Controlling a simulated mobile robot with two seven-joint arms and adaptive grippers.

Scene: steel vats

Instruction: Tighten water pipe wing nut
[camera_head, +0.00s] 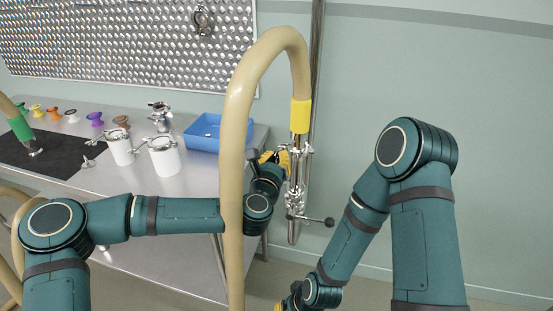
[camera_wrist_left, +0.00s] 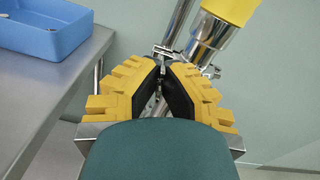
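The beige water pipe (camera_head: 235,150) arches over and ends in a yellow sleeve (camera_head: 301,115). Below the sleeve a steel clamp joint (camera_head: 299,150) joins it to the upright steel pipe. My left gripper (camera_head: 283,158) is at the left side of this clamp. In the left wrist view its yellow fingers (camera_wrist_left: 161,68) come together at the tips on a small metal part, which looks like the wing nut (camera_wrist_left: 161,63); it is mostly hidden between the dark pads. My right gripper (camera_head: 288,303) is low at the bottom edge, mostly cut off.
A steel table (camera_head: 150,205) on the left holds a blue tray (camera_head: 205,131), white canisters (camera_head: 164,156), coloured spools and a dark mat (camera_head: 45,152). A valve with a black-knobbed handle (camera_head: 328,221) sticks out below the clamp. Open floor lies in front of the wall.

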